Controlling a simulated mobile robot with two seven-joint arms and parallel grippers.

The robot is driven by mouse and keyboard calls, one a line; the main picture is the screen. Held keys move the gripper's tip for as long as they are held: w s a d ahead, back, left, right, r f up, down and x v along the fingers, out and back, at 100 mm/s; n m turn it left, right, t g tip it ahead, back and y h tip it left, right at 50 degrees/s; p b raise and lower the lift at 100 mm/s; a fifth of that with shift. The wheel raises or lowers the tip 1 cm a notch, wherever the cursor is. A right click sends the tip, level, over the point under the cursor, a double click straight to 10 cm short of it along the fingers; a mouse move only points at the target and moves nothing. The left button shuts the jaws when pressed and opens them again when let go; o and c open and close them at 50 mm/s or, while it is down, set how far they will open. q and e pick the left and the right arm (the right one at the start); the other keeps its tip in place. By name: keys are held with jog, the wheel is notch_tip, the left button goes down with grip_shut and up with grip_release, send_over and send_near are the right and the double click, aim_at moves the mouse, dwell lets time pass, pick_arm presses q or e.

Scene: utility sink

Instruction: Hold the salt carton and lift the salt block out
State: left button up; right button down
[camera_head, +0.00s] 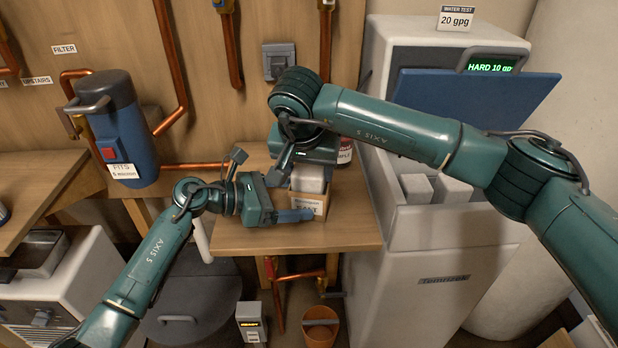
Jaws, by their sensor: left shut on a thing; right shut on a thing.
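The salt carton (310,204) is a small tan box with a printed front label. It stands on the wooden bench top (350,230). The pale grey-white salt block (311,176) shows at the carton's open top, its lower part hidden inside. My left gripper (299,205) comes from the left and is shut on the carton, one finger lying across its front near the base. My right gripper (309,168) comes from above and is shut on the block, its body hiding the block's top. How far the block stands out of the carton is hard to tell.
A white softener cabinet (440,280) with a raised blue lid (470,100) stands right, two pale blocks (416,188) inside. A red-labelled jar (345,152) sits close behind my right gripper. A blue filter housing (115,125) and copper pipes are at the left wall.

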pick_arm(q)
jog(key=shift+c, duration=0.2)
jog(key=o, duration=0.7)
pick_arm(e)
notch_tip(320, 180, up, 10)
pick_arm(q)
jog(key=shift+o, duration=0.2)
